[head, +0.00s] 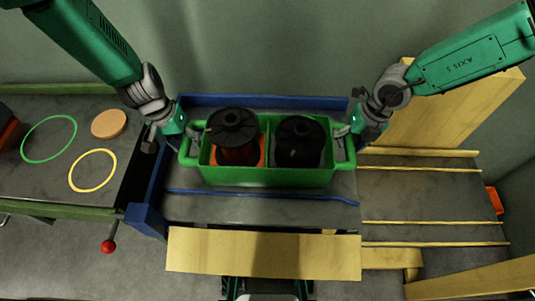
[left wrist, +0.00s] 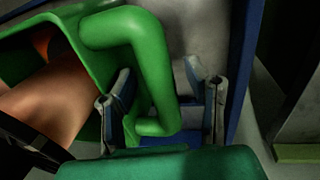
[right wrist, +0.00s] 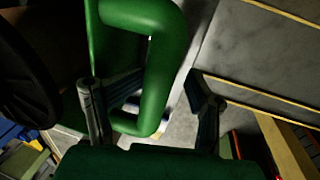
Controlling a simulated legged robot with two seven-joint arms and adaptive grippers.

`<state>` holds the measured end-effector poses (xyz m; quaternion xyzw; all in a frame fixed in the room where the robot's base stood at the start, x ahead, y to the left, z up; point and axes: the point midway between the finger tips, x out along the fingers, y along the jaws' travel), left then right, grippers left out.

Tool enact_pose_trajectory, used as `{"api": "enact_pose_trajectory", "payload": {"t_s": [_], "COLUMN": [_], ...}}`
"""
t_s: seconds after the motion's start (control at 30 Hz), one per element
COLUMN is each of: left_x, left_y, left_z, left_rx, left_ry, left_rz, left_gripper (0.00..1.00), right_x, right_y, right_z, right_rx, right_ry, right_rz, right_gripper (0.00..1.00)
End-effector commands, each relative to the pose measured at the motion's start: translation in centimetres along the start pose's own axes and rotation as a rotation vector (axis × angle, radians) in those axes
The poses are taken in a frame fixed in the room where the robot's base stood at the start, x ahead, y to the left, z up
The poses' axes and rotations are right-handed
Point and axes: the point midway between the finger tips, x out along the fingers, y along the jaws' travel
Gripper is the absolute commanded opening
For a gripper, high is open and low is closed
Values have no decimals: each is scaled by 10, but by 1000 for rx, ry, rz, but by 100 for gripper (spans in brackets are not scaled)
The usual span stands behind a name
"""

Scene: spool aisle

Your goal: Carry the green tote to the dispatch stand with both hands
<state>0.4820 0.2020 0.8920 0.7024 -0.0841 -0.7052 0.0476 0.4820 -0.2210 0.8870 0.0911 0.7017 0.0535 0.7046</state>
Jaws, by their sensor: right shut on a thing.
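The green tote (head: 270,178) is in the middle of the head view, over a grey surface with blue edge rails (head: 262,102). It holds a spool with orange winding (head: 236,150) and a dark spool (head: 299,140) in separate compartments. My left gripper (head: 175,135) is at the tote's left handle (left wrist: 158,75). In the left wrist view its fingers (left wrist: 166,108) stand apart with the handle bar between them, and a gap shows on one side. My right gripper (head: 355,135) is shut on the right handle (right wrist: 165,65); its fingers (right wrist: 150,108) straddle the bar. I cannot tell whether the tote touches the surface.
Left is a dark bench with a green ring (head: 49,138), a yellow ring (head: 92,170) and an orange disc (head: 109,124). A red knob (head: 108,246) juts from its front. A wooden board (head: 263,253) lies in front. Right is a grey surface with yellow strips (head: 430,222), mostly clear.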

Motion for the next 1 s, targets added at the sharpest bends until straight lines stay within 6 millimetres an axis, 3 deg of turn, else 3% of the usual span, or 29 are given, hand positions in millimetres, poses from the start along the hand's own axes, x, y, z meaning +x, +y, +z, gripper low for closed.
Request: {"api": "enact_pose_trajectory", "payload": {"t_s": [0.03, 0.1, 0.67, 1.0], "left_x": [0, 0, 0, -18], "left_y": [-2, -4, -2, 1], "left_z": [0, 0, 0, 2], "left_rx": [-1, -1, -3, 0], "left_ry": [-1, -1, -3, -2], "left_rz": [1, 3, -3, -3], "left_gripper": [22, 0, 0, 0], "right_x": [1, 0, -3, -21], "right_y": [0, 2, 1, 3], "right_z": [-1, -1, 3, 2], "right_rx": [-1, -2, -1, 2], "right_ry": [3, 3, -5, -7], "right_rz": [-5, -7, 1, 0], "right_gripper": [24, 0, 0, 0]}}
